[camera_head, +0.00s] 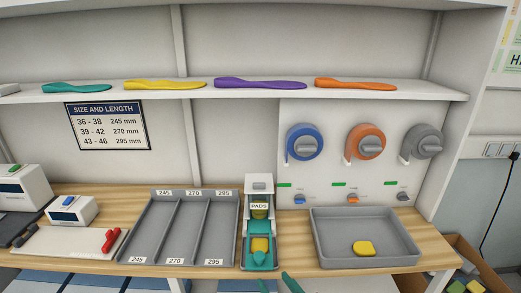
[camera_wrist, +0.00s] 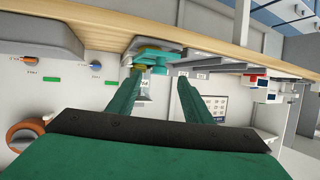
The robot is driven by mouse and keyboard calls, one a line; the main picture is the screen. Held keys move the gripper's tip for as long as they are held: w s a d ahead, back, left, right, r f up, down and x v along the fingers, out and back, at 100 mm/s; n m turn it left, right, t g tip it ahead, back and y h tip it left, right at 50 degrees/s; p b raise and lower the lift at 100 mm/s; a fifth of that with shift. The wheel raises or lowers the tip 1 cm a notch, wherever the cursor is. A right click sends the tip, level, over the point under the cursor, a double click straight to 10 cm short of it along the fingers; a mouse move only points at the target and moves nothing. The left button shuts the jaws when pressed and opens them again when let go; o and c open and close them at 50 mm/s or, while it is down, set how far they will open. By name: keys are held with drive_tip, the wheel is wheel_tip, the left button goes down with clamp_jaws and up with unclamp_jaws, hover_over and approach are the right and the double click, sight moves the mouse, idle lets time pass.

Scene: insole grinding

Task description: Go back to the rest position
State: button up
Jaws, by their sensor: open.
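My gripper (camera_head: 278,284) shows only as two teal fingertips at the bottom edge of the head view, in front of the bench and just below the pads dispenser. In the wrist view my gripper (camera_wrist: 161,82) has its two green fingers spread, with nothing between them. The rest of my arm is out of the head view. The white pads dispenser (camera_head: 259,186) stands at the middle of the bench. A yellow pad (camera_head: 260,244) sits in its teal holder (camera_head: 261,260). The wrist view is upside down, with the dispenser's teal part (camera_wrist: 152,57) beyond the fingertips.
A grey tray (camera_head: 330,245) at the right holds another yellow pad (camera_head: 363,248). An empty three-lane grey tray (camera_head: 160,222) lies left of the dispenser. Several coloured insoles lie on the shelf (camera_head: 440,91). Three knobs, one blue (camera_head: 305,142), are on the back panel.

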drive_tip(key=s+a+f+m+t+h, duration=0.1)
drive_tip(key=s+f+m+h, duration=0.35)
drive_tip(key=s+f, duration=1.05)
drive_tip(key=s+a, duration=0.1)
drive_tip(key=s, duration=0.8)
drive_tip(key=s+a+r+n+t, duration=0.1)
drive_tip(key=s+a, duration=0.1)
drive_tip(key=s, duration=0.7)
drive_tip(key=shift+s+a+r+t, duration=0.2)
drive_tip(key=shift+s+r+t, duration=0.05)
drive_tip(key=shift+t, duration=0.05)
